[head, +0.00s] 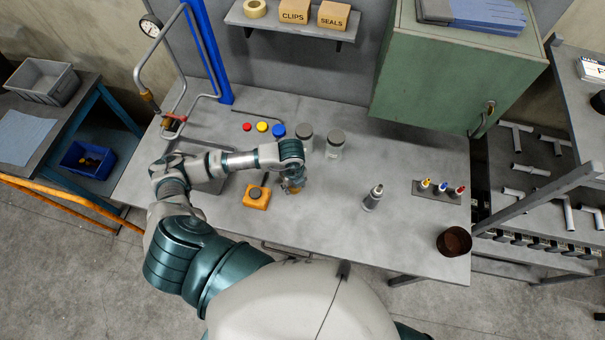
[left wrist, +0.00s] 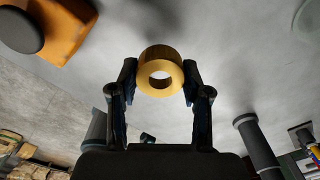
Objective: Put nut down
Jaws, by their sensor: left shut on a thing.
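The nut (left wrist: 160,55) is a brass-coloured ring with a round hole, seen between the fingertips in the left wrist view. My left gripper (left wrist: 160,80) is shut on it, one dark finger at each side. In the head view my left gripper (head: 294,186) points down over the workbench (head: 330,220), just right of the orange block with a dark round knob (head: 257,196). The nut is mostly hidden there by the gripper. I cannot tell how far it is above the bench. My right gripper is not in view.
Two grey-lidded jars (head: 335,145) stand behind the gripper. A bottle (head: 373,197), a rack of small coloured bottles (head: 440,188) and a brown cup (head: 454,241) stand to the right. Red, yellow and blue caps (head: 262,127) lie at the back. Bare bench lies between gripper and bottle.

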